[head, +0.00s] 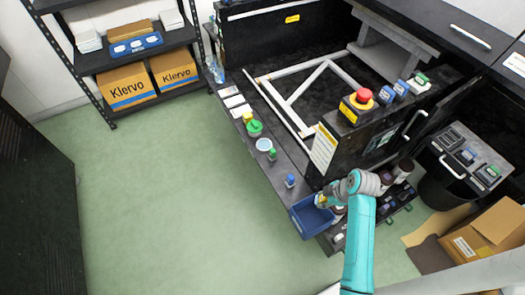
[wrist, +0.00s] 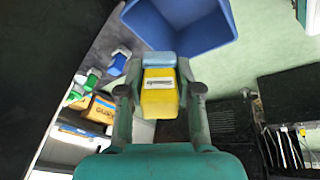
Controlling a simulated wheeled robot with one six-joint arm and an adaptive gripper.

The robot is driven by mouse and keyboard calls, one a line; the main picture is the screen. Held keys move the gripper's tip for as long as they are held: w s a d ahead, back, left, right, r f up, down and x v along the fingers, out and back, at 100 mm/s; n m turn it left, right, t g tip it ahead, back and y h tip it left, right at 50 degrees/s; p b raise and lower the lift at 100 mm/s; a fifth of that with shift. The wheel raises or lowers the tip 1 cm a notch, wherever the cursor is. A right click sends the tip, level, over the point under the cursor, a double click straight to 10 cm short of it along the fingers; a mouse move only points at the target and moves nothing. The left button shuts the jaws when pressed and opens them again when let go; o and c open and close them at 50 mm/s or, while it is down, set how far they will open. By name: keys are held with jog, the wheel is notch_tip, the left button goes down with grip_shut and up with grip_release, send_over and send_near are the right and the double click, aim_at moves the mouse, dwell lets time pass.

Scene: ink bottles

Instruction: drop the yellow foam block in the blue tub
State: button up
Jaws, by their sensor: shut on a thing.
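My gripper (wrist: 160,88) is shut on the yellow foam block (wrist: 160,97), with one finger on each side. The block's yellow face has a small pale label with dark marks, and a light blue part shows at its far end. In the head view the block is a small yellow patch (head: 321,200) by my gripper (head: 328,194), partly hidden. The open blue tub (head: 304,222) is at the bench's front corner, beside and partly behind my gripper. It also shows in the wrist view (wrist: 185,38), just beyond the block. Whether the block is over its opening, I cannot tell.
Bottles with green and blue caps (head: 254,128) stand along the bench's left edge, with a small blue-capped bottle (head: 290,181) near the tub. Dark bottles (head: 403,170) stand right of my gripper. A red stop button (head: 363,96) sits behind. The green floor at left is clear.

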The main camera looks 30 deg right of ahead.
jog(key=shift+f, duration=2.25)
jog(key=o, duration=1)
jog(key=v, duration=1.2)
